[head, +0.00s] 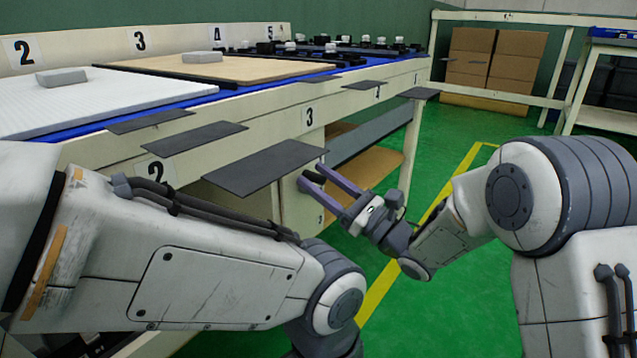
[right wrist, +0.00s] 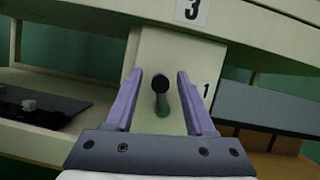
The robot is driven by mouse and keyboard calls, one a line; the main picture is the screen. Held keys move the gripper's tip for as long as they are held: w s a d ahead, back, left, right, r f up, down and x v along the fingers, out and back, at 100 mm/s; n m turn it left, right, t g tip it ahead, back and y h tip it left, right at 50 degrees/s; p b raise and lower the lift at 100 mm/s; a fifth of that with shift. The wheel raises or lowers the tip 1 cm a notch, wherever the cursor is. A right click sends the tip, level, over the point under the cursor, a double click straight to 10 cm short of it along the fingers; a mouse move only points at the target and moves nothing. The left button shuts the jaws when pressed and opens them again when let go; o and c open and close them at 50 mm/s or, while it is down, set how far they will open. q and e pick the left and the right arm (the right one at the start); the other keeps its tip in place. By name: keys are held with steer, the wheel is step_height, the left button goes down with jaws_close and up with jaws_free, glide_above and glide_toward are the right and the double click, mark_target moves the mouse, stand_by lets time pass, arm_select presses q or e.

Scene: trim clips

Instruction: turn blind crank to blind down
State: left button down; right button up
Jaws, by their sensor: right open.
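A dark round knob (right wrist: 160,84), which looks like the crank's handle, shows end-on in the right wrist view. The knob stands in front of a cream post (right wrist: 160,55) under the bench edge. My right gripper (head: 314,177) is open, its two purple fingers pointing at the post. In the right wrist view the knob appears between the fingers (right wrist: 160,76), apart from both; its depth is unclear. I cannot make out the blind. My left arm crosses the front, but its gripper is out of frame.
A long cream bench (head: 350,100) runs from left to back, with numbered labels. Dark flat plates (head: 262,168) jut from its edge, one close above my right gripper. Cardboard boxes (head: 495,65) stand at the back. The green floor (head: 450,150) at right is clear.

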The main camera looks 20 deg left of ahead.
steer(key=shift+a+r, duration=0.1)
steer(key=shift+a, duration=0.1)
jaws_close()
steer(key=shift+w+m, duration=0.1)
steer(key=shift+m, duration=0.2)
